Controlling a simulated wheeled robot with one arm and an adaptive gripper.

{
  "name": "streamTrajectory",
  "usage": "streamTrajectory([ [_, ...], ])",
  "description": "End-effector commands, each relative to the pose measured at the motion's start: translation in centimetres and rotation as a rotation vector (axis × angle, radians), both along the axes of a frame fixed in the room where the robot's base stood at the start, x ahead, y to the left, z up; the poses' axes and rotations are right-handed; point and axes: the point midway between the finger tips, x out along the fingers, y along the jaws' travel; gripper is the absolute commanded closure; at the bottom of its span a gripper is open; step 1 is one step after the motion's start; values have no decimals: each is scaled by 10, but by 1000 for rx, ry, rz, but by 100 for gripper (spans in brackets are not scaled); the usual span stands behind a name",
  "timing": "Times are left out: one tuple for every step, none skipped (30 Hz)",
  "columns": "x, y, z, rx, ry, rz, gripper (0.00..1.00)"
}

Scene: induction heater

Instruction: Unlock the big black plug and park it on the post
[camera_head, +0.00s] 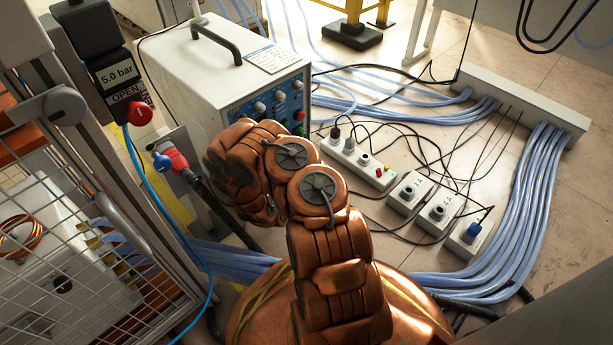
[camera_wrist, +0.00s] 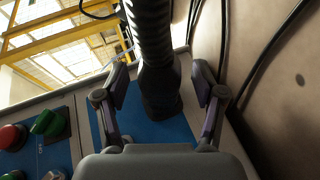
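In the wrist view, the big black plug (camera_wrist: 160,92) sits against a blue panel, with a thick ribbed black cable running up from it. My gripper (camera_wrist: 162,88) is open, with one finger on each side of the plug. Blue panel shows between the plug and each finger, so the fingers look apart from it. Whether the plug is locked cannot be told. In the head view, my arm hides the gripper and the plug. I cannot pick out the post in either view.
A white heater cabinet (camera_head: 215,65) with a blue control panel (camera_head: 280,108) stands behind my arm. A red button (camera_wrist: 10,137) and green switch (camera_wrist: 47,123) lie left of the gripper. A mesh guard (camera_head: 75,240) is at left. Power strips (camera_head: 357,160) and blue cables (camera_head: 520,215) cover the floor at right.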

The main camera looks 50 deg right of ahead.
Motion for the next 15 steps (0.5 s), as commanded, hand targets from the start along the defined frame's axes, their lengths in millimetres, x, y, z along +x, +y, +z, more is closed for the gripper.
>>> streamTrajectory([
  [0, 0, 0, 0, 0, 0, 29],
  [0, 0, 0, 0, 0, 0, 29],
  [0, 0, 0, 0, 0, 0, 29],
  [0, 0, 0, 0, 0, 0, 29],
  [0, 0, 0, 0, 0, 0, 29],
  [0, 0, 0, 0, 0, 0, 29],
  [0, 0, 0, 0, 0, 0, 29],
  [0, 0, 0, 0, 0, 0, 29],
  [0, 1, 0, 0, 0, 0, 29],
  [0, 1, 0, 0, 0, 1, 29],
  [0, 2, 1, 0, 0, 1, 29],
  [-1, 4, 1, 1, 0, 1, 29],
  [-1, 6, 2, 1, 0, 2, 29],
  [-2, 7, 2, 1, 1, 2, 29],
  [-3, 10, 3, 0, 1, 3, 29],
])
